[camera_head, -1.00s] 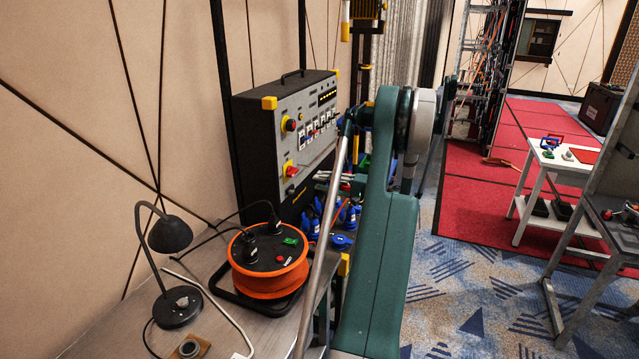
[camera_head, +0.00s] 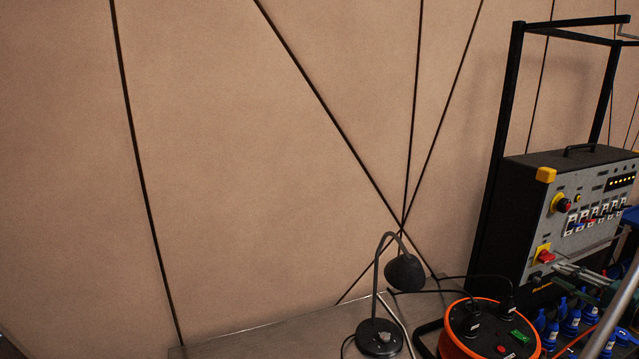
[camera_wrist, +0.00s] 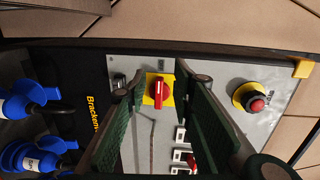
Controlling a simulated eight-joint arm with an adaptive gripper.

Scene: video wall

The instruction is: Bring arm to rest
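My gripper (camera_wrist: 158,92) is open in the wrist view, its two dark green fingers apart with nothing held between them. The switch belongs to a grey-faced power box, and also shows in the head view (camera_head: 544,255). In the head view my gripper (camera_head: 566,268) is small and partly cut by other things, just right of the switch. The distance between fingertips and switch is hard to tell.
The power box (camera_head: 510,225) has a red emergency button (camera_wrist: 257,105) on a yellow base. Blue plugs (camera_wrist: 28,97) hang at its lower side. An orange cable reel (camera_head: 452,346) and a black desk lamp (camera_head: 404,271) stand on the grey table (camera_head: 250,338). The wall behind is bare.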

